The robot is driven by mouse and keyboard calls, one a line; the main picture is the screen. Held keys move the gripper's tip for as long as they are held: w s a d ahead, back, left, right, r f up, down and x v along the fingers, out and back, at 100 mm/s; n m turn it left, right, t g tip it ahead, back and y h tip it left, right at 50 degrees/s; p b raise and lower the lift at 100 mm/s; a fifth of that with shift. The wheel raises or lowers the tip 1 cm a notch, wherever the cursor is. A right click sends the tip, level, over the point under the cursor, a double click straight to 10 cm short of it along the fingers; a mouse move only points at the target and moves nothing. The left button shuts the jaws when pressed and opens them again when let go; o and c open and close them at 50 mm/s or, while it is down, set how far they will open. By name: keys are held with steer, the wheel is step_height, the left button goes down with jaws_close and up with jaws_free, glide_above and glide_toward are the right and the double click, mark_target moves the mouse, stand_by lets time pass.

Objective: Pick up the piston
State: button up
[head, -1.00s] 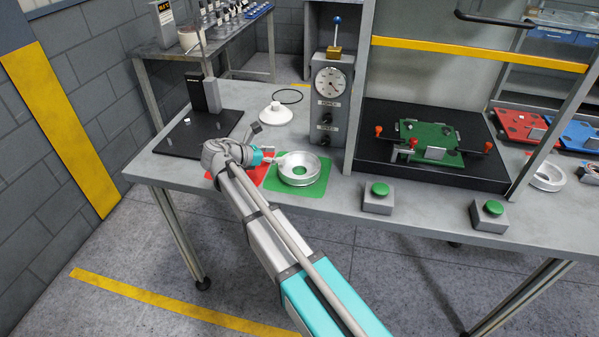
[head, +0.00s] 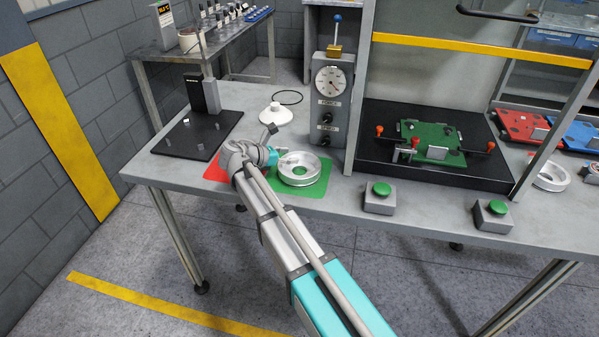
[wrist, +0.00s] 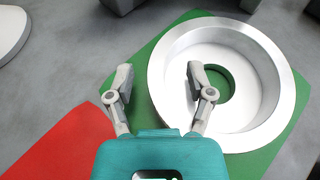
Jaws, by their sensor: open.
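A silver ring-shaped part (head: 300,168), apparently the piston, lies flat on a green mat (head: 313,190) near the bench's front edge. In the wrist view the ring (wrist: 275,105) fills the right side, with green showing through its centre hole. My gripper (wrist: 158,80) is open and empty above the ring's left rim. Its left finger is outside the ring, over the green mat. Its right finger overlaps the ring's inside. In the head view my gripper (head: 270,150) is just left of the ring, its fingers hard to make out. Contact with the ring cannot be told.
A red mat (head: 216,173) adjoins the green one, partly behind my arm. A white knobbed disc (head: 276,114) stands behind. A grey column with a gauge (head: 328,80) rises behind right. A black plate (head: 185,148) lies left, and a green-topped button box (head: 379,198) right.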

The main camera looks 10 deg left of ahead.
stand_by(0.5)
jaws_close()
